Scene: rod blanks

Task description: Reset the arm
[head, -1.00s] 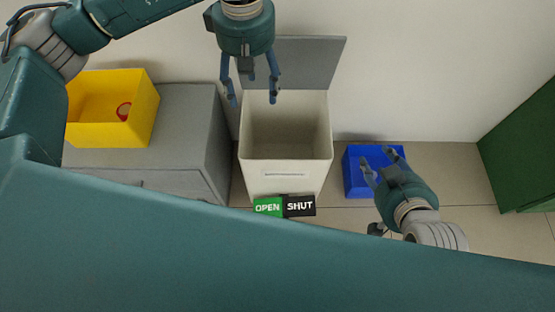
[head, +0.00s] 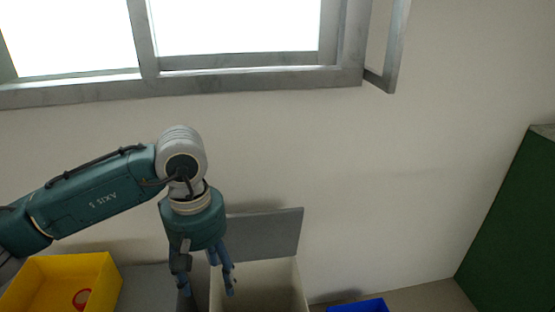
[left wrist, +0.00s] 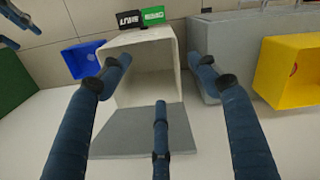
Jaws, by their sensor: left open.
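My left gripper (head: 207,282) hangs fingers-down in the head view, in front of the left side of the white bin (head: 275,285). Its fingers are spread and empty; in the left wrist view the gripper (left wrist: 160,80) has nothing between its fingers. The bin's grey lid (head: 268,232) stands raised against the wall. The bin's open mouth (left wrist: 150,88) shows in the left wrist view. Part of what looks like my right gripper (left wrist: 14,16) shows at that view's top left corner, too cut off to tell its state.
A yellow box (head: 62,275) with a red round thing (head: 82,298) stands left, on a grey cabinet (head: 150,285). A blue box (head: 358,305) is right of the bin. A green cabinet (head: 515,220) stands far right. A window (head: 240,25) is above. OPEN and SHUT signs (left wrist: 153,14) show near the bin.

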